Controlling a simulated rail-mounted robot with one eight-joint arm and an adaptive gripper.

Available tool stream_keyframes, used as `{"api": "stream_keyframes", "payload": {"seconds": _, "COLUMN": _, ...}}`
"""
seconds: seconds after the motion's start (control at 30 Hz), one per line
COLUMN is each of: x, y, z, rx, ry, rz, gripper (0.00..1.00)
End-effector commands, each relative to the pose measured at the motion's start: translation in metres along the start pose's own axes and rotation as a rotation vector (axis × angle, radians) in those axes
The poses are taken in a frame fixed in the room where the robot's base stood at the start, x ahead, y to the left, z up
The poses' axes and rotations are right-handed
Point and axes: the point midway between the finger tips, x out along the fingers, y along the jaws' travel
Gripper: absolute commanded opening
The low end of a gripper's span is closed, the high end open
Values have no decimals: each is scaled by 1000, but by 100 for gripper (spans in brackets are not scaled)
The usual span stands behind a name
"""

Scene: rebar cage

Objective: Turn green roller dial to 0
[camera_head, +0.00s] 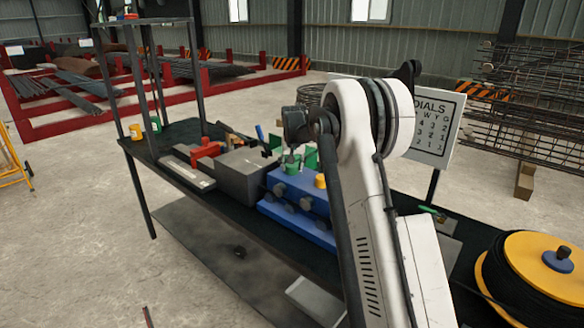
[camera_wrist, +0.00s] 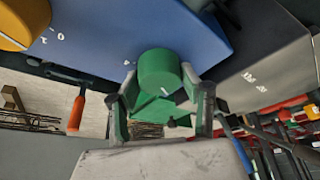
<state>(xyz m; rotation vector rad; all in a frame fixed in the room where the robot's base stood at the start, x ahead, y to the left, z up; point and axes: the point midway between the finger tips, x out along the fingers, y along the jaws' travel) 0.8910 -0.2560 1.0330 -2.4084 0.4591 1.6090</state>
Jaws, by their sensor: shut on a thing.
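The green roller dial (camera_head: 292,169) stands on top of the blue block (camera_head: 312,202) on the dark bench. My gripper (camera_head: 291,158) is above it, pointing down. In the wrist view the green dial (camera_wrist: 160,72) is between the two fingers of my gripper (camera_wrist: 162,88), which are shut on it. A small white mark shows on the dial's side. Small white marks are on the blue block (camera_wrist: 100,38), too small to read surely. The yellow dial (camera_head: 320,181) sits beside the green one; it also shows in the wrist view (camera_wrist: 22,22).
A sign headed DIALS (camera_head: 432,125), partly hidden by my arm, stands behind the bench. A grey box (camera_head: 243,175) and a red tool (camera_head: 206,149) lie left of the blue block. A yellow cable reel (camera_head: 547,262) is at the right.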

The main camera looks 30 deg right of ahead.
Motion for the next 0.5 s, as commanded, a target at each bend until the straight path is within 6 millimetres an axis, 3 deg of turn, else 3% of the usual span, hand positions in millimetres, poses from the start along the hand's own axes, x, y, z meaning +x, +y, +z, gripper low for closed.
{"api": "stream_keyframes", "payload": {"seconds": 0.33, "x": 0, "y": 0, "z": 0, "rx": -3, "ry": 0, "rz": -1, "gripper": 14}}
{"api": "stream_keyframes", "payload": {"seconds": 0.37, "x": 0, "y": 0, "z": 0, "rx": -3, "ry": 0, "rz": -1, "gripper": 43}}
{"api": "stream_keyframes", "payload": {"seconds": 0.5, "x": 0, "y": 0, "z": 0, "rx": -3, "ry": 0, "rz": -1, "gripper": 59}}
